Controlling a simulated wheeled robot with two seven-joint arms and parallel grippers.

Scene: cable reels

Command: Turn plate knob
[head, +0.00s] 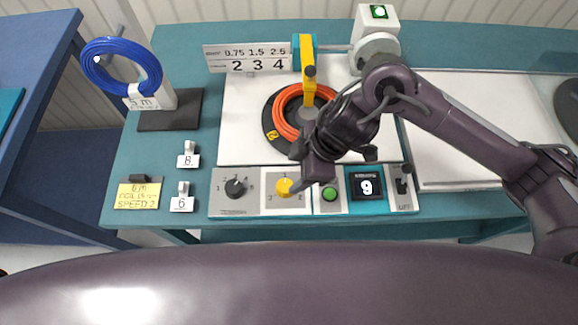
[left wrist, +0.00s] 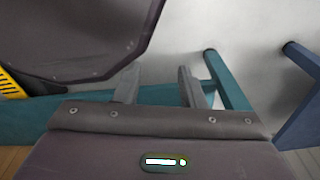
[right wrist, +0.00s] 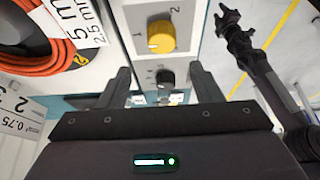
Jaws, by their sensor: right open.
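The control panel along the table's front edge has a yellow knob (head: 284,187) marked with numbers and a black knob (head: 235,187) to its left. My right gripper (head: 318,172) is above the panel, just right of the yellow knob, open and holding nothing. In the right wrist view the yellow knob (right wrist: 161,36) lies beyond the fingers, and the black knob (right wrist: 166,77) shows in the gap between them. No contact with either knob can be seen. My left gripper (left wrist: 158,84) is open and empty in its wrist view, away from the panel; it is outside the head view.
An orange cable coil (head: 283,112) lies on the reel behind the panel, with a yellow arm (head: 309,85) over it. A blue coil (head: 121,68) hangs at left.

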